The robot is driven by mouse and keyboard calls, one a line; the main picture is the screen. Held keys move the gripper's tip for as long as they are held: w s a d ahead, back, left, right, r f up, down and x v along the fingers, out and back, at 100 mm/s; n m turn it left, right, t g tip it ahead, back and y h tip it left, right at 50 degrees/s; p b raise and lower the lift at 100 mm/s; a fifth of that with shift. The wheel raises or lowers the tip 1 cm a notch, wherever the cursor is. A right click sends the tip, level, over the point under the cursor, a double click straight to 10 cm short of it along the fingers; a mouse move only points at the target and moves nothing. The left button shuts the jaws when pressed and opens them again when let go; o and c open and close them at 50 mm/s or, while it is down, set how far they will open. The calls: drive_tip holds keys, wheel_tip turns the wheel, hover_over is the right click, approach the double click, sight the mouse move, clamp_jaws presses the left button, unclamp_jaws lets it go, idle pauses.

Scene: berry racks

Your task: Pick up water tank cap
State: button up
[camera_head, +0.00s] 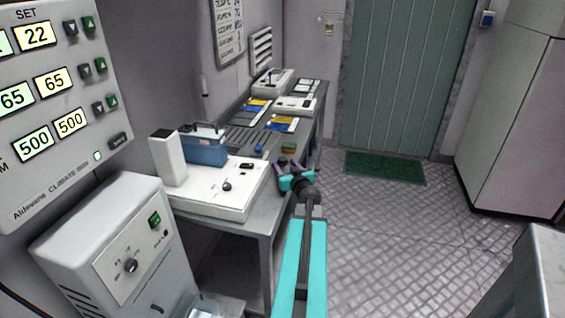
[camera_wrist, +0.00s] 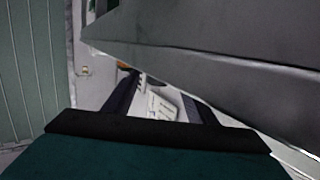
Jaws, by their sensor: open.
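My gripper (camera_head: 296,166) is in front of the bench's right edge in the head view, at the end of my turquoise arm. Its two dark fingers are spread and nothing shows between them. In the wrist view the fingers of my gripper (camera_wrist: 160,98) are apart too, with pale and grey shapes beyond. I cannot clearly make out a water tank cap. A small blue round piece (camera_head: 259,149) lies on the bench left of my gripper. A blue box-shaped tank (camera_head: 204,147) stands on a white device (camera_head: 216,200); whether it is the water tank I cannot tell.
The grey bench (camera_head: 267,214) runs back along the left wall with several devices and blue-yellow cards. A grey-white box with a dial (camera_head: 130,240) stands front left under a control panel (camera_head: 60,90). The patterned floor (camera_head: 390,230) is open right of my arm.

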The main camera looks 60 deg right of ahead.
sight(284, 163)
drive_tip(key=shift+x, duration=2.15)
drive_tip(key=shift+s+d+r, duration=0.1)
drive_tip(key=c, duration=0.9)
